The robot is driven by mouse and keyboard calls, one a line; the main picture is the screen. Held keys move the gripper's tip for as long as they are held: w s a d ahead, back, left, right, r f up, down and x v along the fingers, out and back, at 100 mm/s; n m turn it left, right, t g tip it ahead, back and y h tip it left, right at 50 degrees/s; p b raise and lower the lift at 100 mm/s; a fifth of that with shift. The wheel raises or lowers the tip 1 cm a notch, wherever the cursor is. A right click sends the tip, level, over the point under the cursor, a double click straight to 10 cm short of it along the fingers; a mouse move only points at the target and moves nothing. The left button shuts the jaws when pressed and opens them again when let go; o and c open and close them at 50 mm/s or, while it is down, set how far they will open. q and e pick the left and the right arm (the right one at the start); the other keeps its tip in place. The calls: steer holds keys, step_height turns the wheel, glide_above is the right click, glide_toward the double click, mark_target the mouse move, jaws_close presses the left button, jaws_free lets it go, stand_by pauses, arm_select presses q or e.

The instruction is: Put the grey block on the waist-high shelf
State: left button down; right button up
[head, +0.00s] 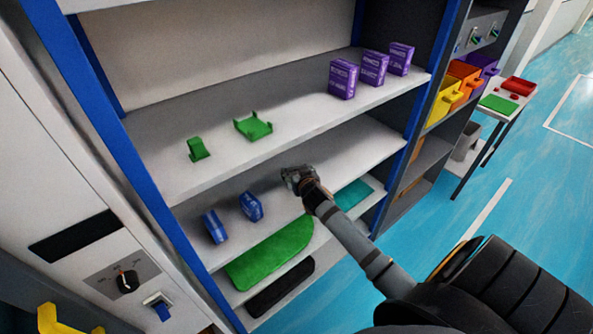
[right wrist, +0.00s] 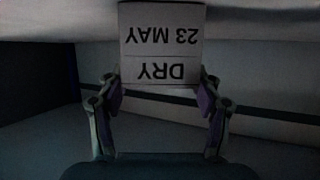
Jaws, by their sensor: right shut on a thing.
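My right gripper (head: 296,178) reaches into the shelf unit, over the shelf with the blue packs (head: 285,220) and below the shelf with the purple boxes (head: 195,170). In the right wrist view my right gripper (right wrist: 161,92) is shut on the grey block (right wrist: 162,45), which bears the upside-down words "DRY 23 MAY". In the head view I cannot make out the block apart from the gripper. Whether it touches a shelf I cannot tell. My left gripper is not in view.
Two blue packs (head: 251,206) stand left of my gripper. Green parts (head: 253,127) and purple boxes (head: 374,68) stand on the shelf above. Green and black pieces (head: 280,288) lie lower down. The blue upright (head: 412,120) bounds the unit on the right.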

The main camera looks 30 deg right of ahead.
steer(key=o, duration=1.3)
steer(key=shift+f, duration=0.1)
steer(key=shift+r, duration=0.2)
steer(key=shift+s+a, duration=0.1)
steer(key=shift+s, duration=0.2)
steer(key=b+v, duration=0.1)
steer(key=v, duration=1)
steer(key=shift+s+r, duration=0.15)
